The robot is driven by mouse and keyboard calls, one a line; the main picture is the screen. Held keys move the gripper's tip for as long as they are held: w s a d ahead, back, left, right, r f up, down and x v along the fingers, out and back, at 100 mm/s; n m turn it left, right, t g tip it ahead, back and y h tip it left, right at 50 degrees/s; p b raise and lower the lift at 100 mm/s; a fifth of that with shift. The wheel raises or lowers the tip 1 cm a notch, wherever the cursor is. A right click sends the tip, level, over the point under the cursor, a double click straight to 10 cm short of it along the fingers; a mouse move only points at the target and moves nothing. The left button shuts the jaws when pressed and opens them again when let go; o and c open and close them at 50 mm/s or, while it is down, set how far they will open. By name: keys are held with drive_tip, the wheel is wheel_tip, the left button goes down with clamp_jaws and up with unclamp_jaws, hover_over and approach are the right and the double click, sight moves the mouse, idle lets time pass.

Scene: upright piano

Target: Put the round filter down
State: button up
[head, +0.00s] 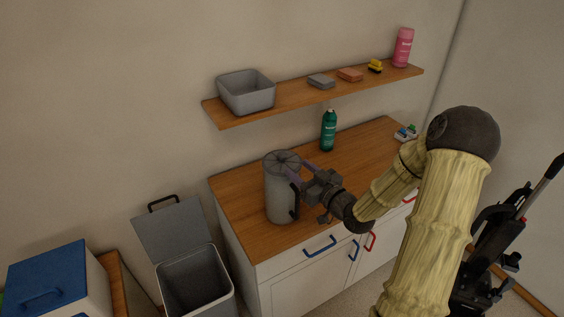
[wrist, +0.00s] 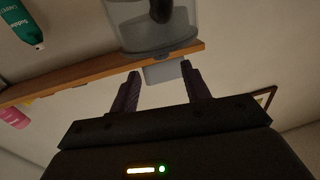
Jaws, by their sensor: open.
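A round grey disc with radial lines, which looks like the round filter (head: 282,160), lies at the top of a grey cylindrical canister (head: 280,197) on the wooden cabinet top. The canister stands upright with a black handle on its right side. My gripper (head: 300,171) is open beside the canister's upper right, its purple fingers near the rim. In the wrist view, my gripper (wrist: 160,70) has its fingers apart with nothing held between them. What looks like the canister (wrist: 155,35) shows translucent grey beyond the fingertips. I cannot make out the filter there.
A green bottle (head: 328,131) stands behind on the cabinet top (head: 365,143). The wall shelf (head: 297,95) above holds a grey bin (head: 246,92), sponges and a pink can (head: 403,48). An open trash bin (head: 195,280) stands left. The cabinet top's right part is mostly clear.

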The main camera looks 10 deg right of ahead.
sight(285, 158)
drive_tip(key=shift+w+a, duration=0.2)
drive_tip(key=shift+w, duration=0.25)
drive_tip(key=p+x, duration=0.2)
drive_tip(key=x, duration=0.3)
drive_tip(key=shift+a+p, duration=0.1)
drive_tip(key=shift+p, duration=0.25)
clamp_jaws()
